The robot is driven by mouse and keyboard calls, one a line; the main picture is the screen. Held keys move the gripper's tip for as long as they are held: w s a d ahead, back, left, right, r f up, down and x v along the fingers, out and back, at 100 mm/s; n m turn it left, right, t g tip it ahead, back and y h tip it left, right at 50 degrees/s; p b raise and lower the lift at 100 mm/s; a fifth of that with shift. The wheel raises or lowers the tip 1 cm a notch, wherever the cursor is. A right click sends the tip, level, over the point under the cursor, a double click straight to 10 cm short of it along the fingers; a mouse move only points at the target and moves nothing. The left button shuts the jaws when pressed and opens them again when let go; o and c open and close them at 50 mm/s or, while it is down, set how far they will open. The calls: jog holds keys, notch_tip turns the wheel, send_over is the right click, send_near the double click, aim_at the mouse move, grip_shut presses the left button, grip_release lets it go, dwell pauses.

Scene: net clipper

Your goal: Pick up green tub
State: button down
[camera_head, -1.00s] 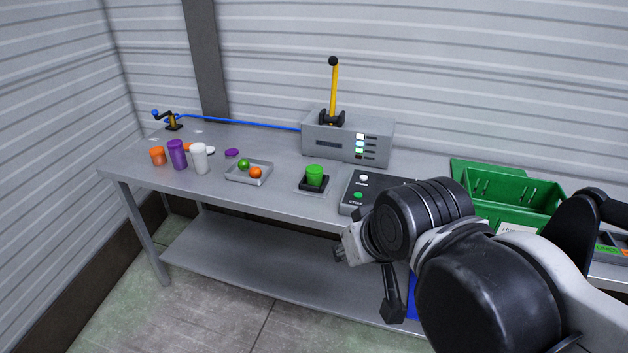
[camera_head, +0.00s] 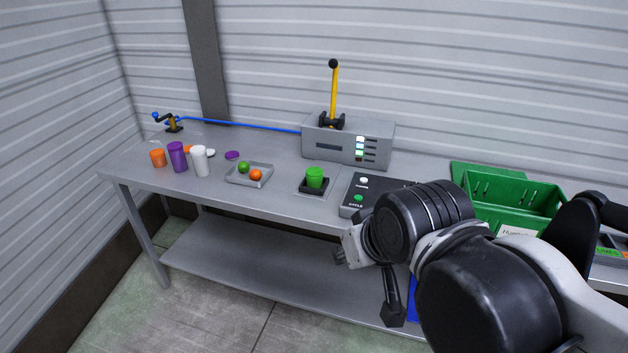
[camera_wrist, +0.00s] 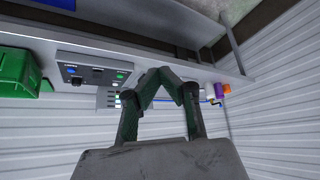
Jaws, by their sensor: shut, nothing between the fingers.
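The green tub (camera_head: 315,177) stands upright on a small black square base on the workbench, in front of the grey machine. My gripper (camera_wrist: 163,78) is shut and empty in the wrist view, its fingertips close together. In the head view my arm is in front of the bench at the right, apart from the tub and to its lower right. The tub cannot be made out in the wrist view.
A control box (camera_head: 366,193) sits right of the tub, with green crates (camera_head: 513,195) farther right. A tray (camera_head: 249,181) with a green and an orange ball lies left. Orange, purple (camera_head: 177,157) and white containers stand farther left. The grey machine (camera_head: 347,142) has a tall yellow lever.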

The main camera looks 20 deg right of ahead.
dwell(0.3)
jog(key=c, duration=0.8)
grip_release()
